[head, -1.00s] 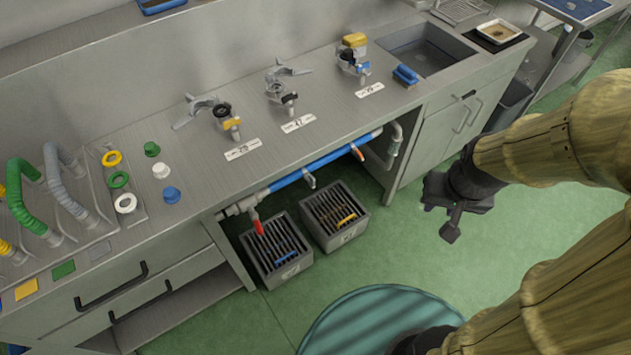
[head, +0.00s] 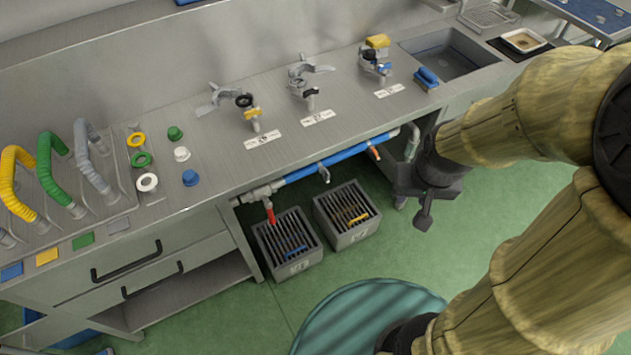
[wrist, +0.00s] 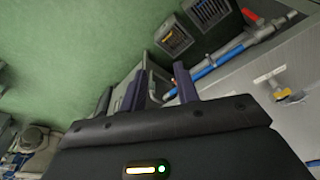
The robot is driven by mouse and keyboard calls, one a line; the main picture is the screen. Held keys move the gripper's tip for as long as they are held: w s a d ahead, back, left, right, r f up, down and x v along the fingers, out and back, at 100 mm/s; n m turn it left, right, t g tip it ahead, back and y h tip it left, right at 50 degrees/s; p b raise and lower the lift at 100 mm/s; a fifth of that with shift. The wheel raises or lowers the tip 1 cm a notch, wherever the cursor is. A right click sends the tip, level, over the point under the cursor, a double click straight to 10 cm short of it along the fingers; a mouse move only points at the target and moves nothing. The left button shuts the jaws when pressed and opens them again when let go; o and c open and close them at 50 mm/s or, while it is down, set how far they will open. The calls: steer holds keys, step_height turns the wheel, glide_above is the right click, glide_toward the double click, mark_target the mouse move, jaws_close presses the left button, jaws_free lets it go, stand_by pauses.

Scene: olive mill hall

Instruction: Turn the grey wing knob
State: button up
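A small grey wing knob (head: 324,173) hangs from the blue pipe (head: 345,156) under the counter, between a red-handled valve (head: 269,212) and an orange handle (head: 374,152). My gripper (head: 424,216) is right of the pipe in the head view, in front of the bench and apart from the knob. In the wrist view, my gripper's fingers (wrist: 159,83) stand apart with nothing seen between them.
Two grey slatted crates (head: 288,246) (head: 346,215) stand on the green floor below the pipe. The steel counter (head: 215,150) overhangs it and carries taps, caps and looped hoses. A round teal object (head: 360,308) is at the front. Green floor between crates and gripper is clear.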

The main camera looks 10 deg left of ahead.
steer(key=shift+a, duration=0.15)
steer(key=shift+f, duration=0.1)
steer(key=w+f+n+t+y+b, duration=0.1)
steer(key=w+f+n+b, duration=0.15)
steer(key=f, duration=0.35)
steer(key=w+f+n+t+b, duration=0.1)
steer(key=w+f+t+b, duration=0.1)
steer(key=w+f+b, duration=0.35)
steer(key=w+f+n+t+y+b, duration=0.1)
steer(key=w+f+n+b, duration=0.1)
steer(key=f, duration=0.6)
steer(key=a+f+t+y+b, duration=0.3)
steer(key=f+t+y+b, duration=0.1)
steer(key=f+b, duration=0.1)
steer(key=w+a+f+t+y+b, duration=0.1)
steer(key=a+f+t+y+b, duration=0.3)
steer(key=f+b, duration=0.2)
step_height(320, 180, down, 2)
steer(key=shift+f+n+b, duration=0.1)
steer(key=shift+n+b, duration=0.2)
steer(key=shift+n, duration=0.05)
steer(key=shift+w+a+f, duration=0.1)
steer(key=shift+w, duration=0.1)
